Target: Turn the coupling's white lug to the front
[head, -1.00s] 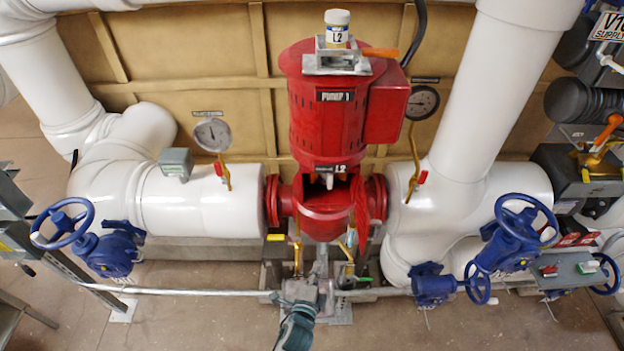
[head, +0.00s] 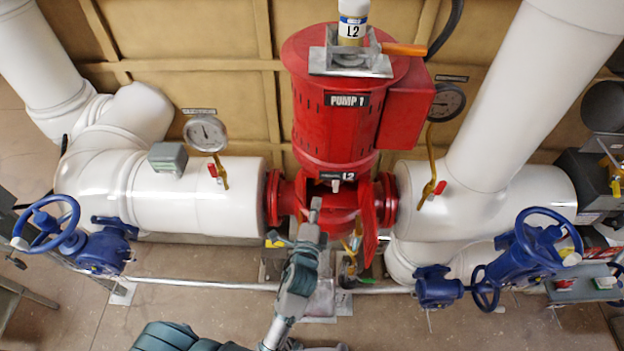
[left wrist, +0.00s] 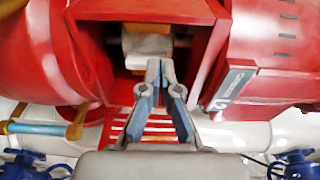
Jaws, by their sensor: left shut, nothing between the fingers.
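The red pump (head: 335,95), labelled PUMP 1, has a dark opening low on its body where the coupling sits. A small whitish lug (head: 336,184) shows in that opening, just above the gripper; which part of the coupling it belongs to is hard to tell. In the left wrist view a pale block with a tan lower face (left wrist: 148,45) sits inside the red opening. My left gripper (head: 316,203) is shut and empty, pointing at the opening from the front. Its closed fingertips (left wrist: 160,66) look just short of or below the block; contact cannot be told. My right gripper is not in view.
Red guard plates border the opening closely on both sides. White pipes (head: 200,195) run left and right, with gauges (head: 205,133) above. Blue valve wheels (head: 46,223) stand at both sides. A thin grey pipe (head: 200,285) crosses low in front.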

